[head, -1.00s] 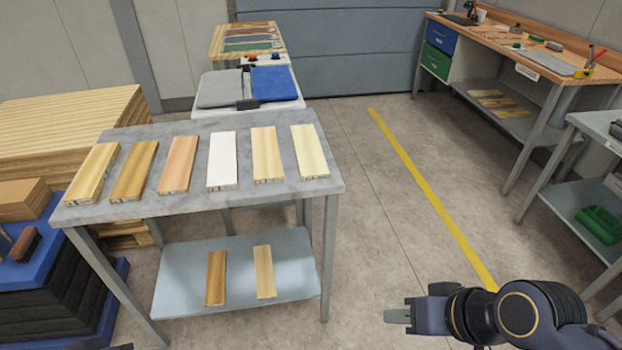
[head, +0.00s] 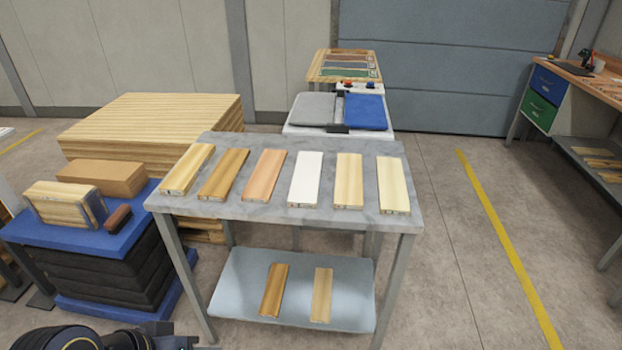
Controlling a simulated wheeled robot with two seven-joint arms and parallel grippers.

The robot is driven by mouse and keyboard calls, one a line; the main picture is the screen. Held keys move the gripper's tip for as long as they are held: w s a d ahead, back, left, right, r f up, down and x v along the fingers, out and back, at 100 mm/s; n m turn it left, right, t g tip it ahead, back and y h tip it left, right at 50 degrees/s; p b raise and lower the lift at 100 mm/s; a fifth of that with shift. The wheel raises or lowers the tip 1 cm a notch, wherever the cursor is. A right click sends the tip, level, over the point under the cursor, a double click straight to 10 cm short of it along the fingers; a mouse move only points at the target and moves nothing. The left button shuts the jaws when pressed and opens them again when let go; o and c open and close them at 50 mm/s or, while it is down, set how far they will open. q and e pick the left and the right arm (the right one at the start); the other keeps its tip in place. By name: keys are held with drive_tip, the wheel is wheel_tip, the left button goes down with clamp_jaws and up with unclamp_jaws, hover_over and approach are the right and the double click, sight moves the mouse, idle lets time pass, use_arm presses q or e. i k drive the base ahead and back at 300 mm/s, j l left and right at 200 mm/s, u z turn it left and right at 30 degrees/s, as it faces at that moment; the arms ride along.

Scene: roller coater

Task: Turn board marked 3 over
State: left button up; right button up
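Several boards lie side by side in a row on the grey table (head: 240,212) in the head view. From the left they are a light wood board (head: 188,169), a darker brown board (head: 223,173), a pinkish board (head: 263,174), a white board (head: 305,178), a pale yellow board (head: 348,180) and another pale board (head: 393,184). Small marks on their front ends are too small to read, so I cannot tell which is marked 3. My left gripper (head: 190,343) shows only partly at the bottom left edge, away from the boards. My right gripper is out of view.
Two boards (head: 273,290) (head: 321,295) lie on the table's lower shelf (head: 235,285). A blue-topped stack (head: 130,232) holding blocks stands left. A machine with a blue pad (head: 365,112) stands behind the table. Open floor (head: 455,270) lies right.

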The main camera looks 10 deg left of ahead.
sight(305, 192)
drive_tip(key=i+z, duration=0.3)
drive_tip(key=i, duration=0.15)
drive_tip(key=i+j+z, duration=0.2)
drive_tip(key=i+z, duration=0.15)
drive_tip(key=i+j+z, duration=0.3)
drive_tip(key=i, duration=0.2)
